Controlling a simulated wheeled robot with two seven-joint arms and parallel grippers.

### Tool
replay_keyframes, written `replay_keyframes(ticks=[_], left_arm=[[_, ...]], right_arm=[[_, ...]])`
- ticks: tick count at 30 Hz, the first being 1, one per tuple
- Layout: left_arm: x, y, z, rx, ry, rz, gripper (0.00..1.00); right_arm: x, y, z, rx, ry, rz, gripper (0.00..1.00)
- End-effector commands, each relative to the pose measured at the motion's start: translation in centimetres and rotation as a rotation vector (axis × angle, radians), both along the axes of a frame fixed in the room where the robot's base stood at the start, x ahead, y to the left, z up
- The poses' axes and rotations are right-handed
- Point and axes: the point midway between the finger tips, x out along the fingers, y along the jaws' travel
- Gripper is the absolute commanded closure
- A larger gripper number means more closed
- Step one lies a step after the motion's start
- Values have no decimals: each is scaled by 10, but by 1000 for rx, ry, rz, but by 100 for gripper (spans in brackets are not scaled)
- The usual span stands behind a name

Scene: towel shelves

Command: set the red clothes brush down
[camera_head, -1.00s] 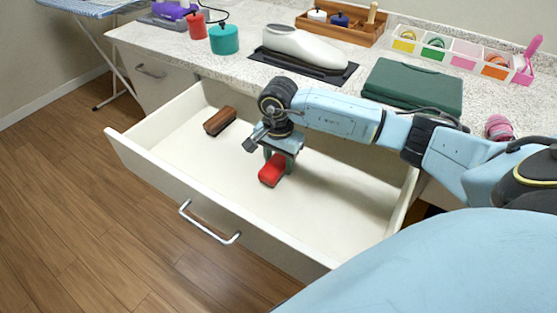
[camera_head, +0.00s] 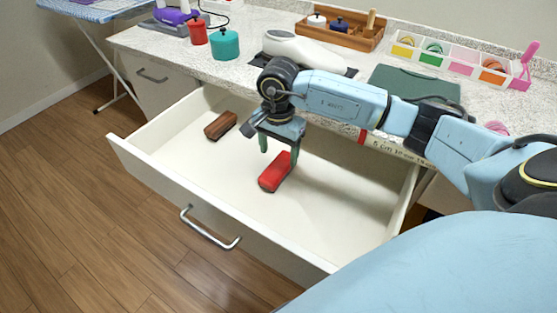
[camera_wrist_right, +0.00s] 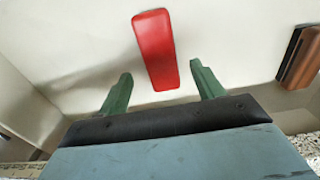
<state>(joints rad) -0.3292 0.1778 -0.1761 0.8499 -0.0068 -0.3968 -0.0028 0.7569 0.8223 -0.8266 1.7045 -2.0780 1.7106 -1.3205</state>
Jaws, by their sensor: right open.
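The red clothes brush (camera_head: 275,172) lies on the floor of the open drawer, near its middle. It also shows in the right wrist view (camera_wrist_right: 156,50), ahead of the fingertips and between their lines. My right gripper (camera_head: 279,152) is above the brush, with its green fingers pointing down and spread apart. In the right wrist view the fingers (camera_wrist_right: 160,82) are open and nothing is held between them. My left gripper is not in view.
The white drawer (camera_head: 215,220) stands pulled out, with free floor around the brush. A brown brush (camera_head: 220,125) lies in its far left part. On the speckled counter are a teal pot (camera_head: 225,44), a white iron-like object (camera_head: 292,47) and a green case (camera_head: 415,84).

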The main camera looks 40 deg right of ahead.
Motion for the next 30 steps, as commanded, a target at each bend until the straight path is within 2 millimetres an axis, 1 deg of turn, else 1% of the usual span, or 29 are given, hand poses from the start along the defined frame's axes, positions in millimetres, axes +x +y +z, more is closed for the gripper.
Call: replay_keyframes(ticks=[1, 3, 6, 10, 15, 30], left_arm=[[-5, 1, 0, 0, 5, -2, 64], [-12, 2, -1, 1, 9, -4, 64], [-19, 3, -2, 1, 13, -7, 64], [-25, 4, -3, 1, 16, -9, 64], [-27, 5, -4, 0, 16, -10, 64], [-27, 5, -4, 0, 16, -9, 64]], right_arm=[[1, 0, 14, -1, -6, 0, 33], [1, 0, 29, -2, -4, 1, 33], [1, 0, 45, -1, -3, 0, 33], [0, 0, 59, 1, -2, 0, 33], [0, 0, 64, 0, 1, 0, 33], [0, 0, 64, 0, 0, 0, 33]])
